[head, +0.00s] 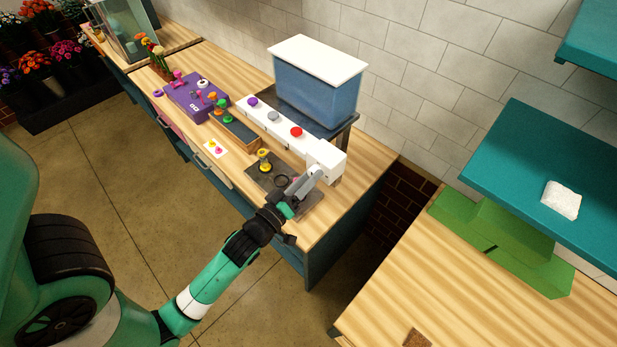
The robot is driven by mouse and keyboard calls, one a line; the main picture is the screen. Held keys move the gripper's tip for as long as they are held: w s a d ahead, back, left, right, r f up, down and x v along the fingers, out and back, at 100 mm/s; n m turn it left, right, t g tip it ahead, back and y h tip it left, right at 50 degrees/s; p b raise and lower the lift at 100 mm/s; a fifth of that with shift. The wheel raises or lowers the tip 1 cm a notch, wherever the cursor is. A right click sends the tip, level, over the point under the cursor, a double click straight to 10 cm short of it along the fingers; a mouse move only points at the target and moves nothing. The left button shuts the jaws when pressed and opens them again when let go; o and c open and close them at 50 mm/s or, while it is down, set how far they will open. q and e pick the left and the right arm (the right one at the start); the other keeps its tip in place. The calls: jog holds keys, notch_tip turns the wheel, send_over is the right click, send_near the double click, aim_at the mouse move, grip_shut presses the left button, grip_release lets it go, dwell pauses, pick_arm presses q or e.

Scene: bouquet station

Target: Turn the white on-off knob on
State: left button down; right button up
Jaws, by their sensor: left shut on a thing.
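A long white unit (265,120) with a purple, a grey and a red knob on top runs along the back of the wooden counter. Its near right end is a larger white block (328,158). My left gripper (314,172) reaches in from the lower left and its fingers are at the front of this block. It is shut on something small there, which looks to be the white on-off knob. The fingers hide the knob, so its turn position cannot be read. My right gripper is not in view.
A dark tray (260,182) with a yellow item (264,160) lies below the gripper. A blue bin with a white lid (318,62) stands behind the unit. A purple box (190,100) with knobs sits farther left. The front counter (440,285) is mostly clear.

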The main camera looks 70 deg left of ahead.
pick_arm(q)
jog(key=shift+f+m+t+h+p, duration=0.1)
jog(key=shift+m+t+h+p, duration=0.3)
jog(key=shift+m+p, duration=2.75)
jog(key=shift+f+m+t+h+p, duration=0.1)
jog(key=shift+m+t, duration=0.5)
jog(key=shift+m, duration=5.45)
jog(key=shift+c, duration=1.9)
grip_release()
